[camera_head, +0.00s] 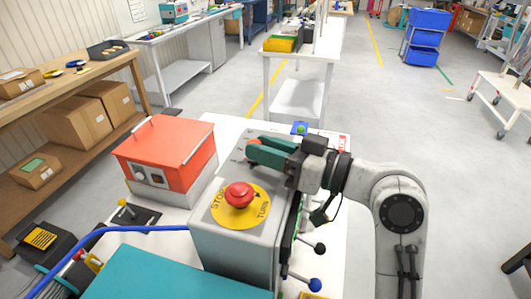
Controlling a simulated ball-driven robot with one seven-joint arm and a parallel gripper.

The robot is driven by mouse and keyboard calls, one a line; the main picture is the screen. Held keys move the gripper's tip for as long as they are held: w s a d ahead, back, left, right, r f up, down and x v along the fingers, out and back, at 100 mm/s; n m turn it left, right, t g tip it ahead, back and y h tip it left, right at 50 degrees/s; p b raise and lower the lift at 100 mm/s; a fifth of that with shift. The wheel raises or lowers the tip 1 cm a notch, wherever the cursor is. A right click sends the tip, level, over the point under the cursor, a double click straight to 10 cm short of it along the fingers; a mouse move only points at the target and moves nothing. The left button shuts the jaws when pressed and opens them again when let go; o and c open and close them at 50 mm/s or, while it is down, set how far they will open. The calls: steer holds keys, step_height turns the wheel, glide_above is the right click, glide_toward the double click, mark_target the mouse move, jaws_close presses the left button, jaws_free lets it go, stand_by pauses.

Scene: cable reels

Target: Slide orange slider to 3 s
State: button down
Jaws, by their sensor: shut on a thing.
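The grey control box (225,249) stands on the white table in front of me, with a red stop button (239,194) on a yellow disc on its top. My gripper (258,150) reaches in from the right over the far part of the box top, with its teal fingers pointing left. It is shut on a small orange-red piece at its fingertips, which looks like the orange slider (254,141). The fingers hide most of the slider and its track. Marks on the box top beside the fingers are too small to read, so I cannot tell its setting.
An orange-red box with knobs (165,160) stands left of the control box. A lever with a yellow knob (122,203), a blue cable (120,230) and a teal case (170,282) lie nearer. Ball-ended levers (315,285) stick out on the box's right side.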

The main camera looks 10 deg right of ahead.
mark_target(275, 132)
steer(key=w, duration=0.1)
steer(key=w+d+b, duration=0.1)
steer(key=w, duration=0.1)
steer(key=w+d+b, duration=0.1)
steer(key=w, duration=0.1)
steer(key=shift+w+d+f, duration=0.1)
steer(key=shift+w, duration=0.1)
steer(key=shift+w+d, duration=0.15)
steer(key=shift+w, duration=0.05)
steer(key=c, duration=0.9)
jaws_free()
steer(key=shift+w, duration=0.15)
steer(key=shift+o, duration=0.2)
steer(key=b+v, duration=0.3)
steer(key=v, duration=0.8)
